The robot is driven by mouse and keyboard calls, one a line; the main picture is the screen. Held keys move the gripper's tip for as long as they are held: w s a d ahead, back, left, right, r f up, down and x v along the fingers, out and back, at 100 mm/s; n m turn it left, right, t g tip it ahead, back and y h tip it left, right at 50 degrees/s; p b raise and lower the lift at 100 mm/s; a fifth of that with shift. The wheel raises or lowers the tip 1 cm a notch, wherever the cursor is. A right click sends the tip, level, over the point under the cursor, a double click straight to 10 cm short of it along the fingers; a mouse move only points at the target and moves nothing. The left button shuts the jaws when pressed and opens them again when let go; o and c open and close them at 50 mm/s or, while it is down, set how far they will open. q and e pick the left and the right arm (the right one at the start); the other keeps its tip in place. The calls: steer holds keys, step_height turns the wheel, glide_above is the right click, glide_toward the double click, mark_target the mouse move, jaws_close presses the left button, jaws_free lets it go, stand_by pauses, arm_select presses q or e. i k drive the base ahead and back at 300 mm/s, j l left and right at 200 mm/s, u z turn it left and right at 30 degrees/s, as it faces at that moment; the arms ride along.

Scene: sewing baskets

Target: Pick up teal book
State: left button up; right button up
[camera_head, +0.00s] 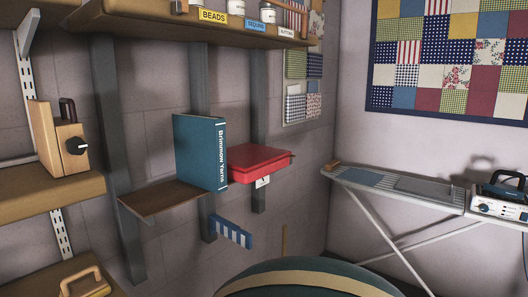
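The teal book (200,152) stands upright on a small brown wall shelf (165,200), with its spine, lettered "Brimmow Yarns", facing right. It stands at the right end of that shelf, close beside a red box. Neither of my grippers shows in the head view, so I cannot see whether they are open or shut.
The red box (258,162) sits right of the book. A higher shelf (170,28) with labelled containers overhangs the area. A blue-striped piece (231,232) juts out below. An ironing board (400,189) with an iron (505,187) stands at right. A large dark green rounded object (310,278) fills the bottom.

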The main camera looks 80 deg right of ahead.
mark_target(200, 141)
steer(key=z, duration=2.05)
steer(key=l+u, duration=0.1)
steer(key=u, duration=0.2)
steer(key=i+l+u, duration=0.1)
steer(key=u, duration=0.2)
steer(key=l+u, duration=0.25)
steer(key=l, duration=0.3)
steer(key=i+l+u, duration=0.1)
steer(key=l+u, duration=0.15)
steer(key=l, duration=0.3)
steer(key=l+u, duration=0.15)
steer(key=l, duration=0.95)
steer(key=k+l+u, duration=0.1)
steer(key=l, duration=0.95)
